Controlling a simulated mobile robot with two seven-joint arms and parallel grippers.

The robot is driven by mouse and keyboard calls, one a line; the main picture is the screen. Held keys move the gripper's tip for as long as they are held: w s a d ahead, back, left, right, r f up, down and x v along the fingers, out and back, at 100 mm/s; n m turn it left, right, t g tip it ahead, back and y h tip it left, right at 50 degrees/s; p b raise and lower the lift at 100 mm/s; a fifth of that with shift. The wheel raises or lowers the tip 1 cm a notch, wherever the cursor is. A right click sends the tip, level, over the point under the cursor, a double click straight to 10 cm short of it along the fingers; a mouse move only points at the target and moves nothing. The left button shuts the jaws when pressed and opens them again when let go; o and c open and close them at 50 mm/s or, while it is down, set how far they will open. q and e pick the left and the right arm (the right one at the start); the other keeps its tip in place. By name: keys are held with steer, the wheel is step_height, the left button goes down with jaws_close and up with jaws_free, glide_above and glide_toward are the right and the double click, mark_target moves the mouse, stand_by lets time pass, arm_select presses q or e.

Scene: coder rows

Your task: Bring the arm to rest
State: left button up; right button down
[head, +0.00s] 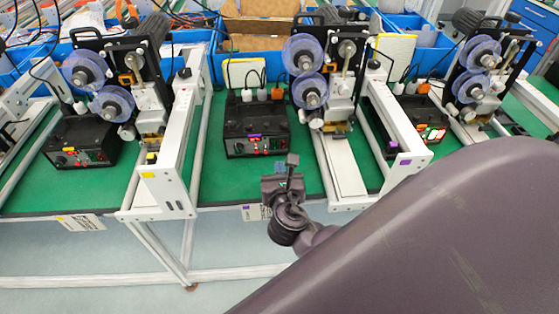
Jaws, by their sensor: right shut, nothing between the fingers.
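My right gripper (283,178) is near the middle of the head view, just before the front edge of the green bench. Its fingers are together with nothing between them. My right arm comes in from the lower right and covers much of that corner. A black control box (254,127) stands on the bench behind the gripper. My left gripper is not in the head view.
Coder machines with blue reels (305,90) stand along the green bench top (215,185), divided by white metal frames (182,130). Another control box (80,141) stands at the left. Blue bins (203,37) line the back. Open floor (240,240) shows below the bench.

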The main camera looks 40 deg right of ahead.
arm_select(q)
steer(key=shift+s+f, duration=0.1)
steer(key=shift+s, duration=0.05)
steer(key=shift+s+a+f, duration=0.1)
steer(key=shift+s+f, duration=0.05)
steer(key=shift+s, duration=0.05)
arm_select(e)
steer(key=a+f+m+y, duration=0.4)
steer(key=m+y, duration=0.2)
steer(key=m, duration=1)
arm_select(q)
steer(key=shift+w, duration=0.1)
arm_select(e)
steer(key=s+d+f+m+g+y, duration=0.2)
steer(key=s+f+m, duration=0.6)
steer(key=s+m, duration=0.4)
steer(key=shift+s+f+m, duration=0.15)
steer(key=shift+s+m, duration=0.1)
steer(key=shift+m, duration=0.15)
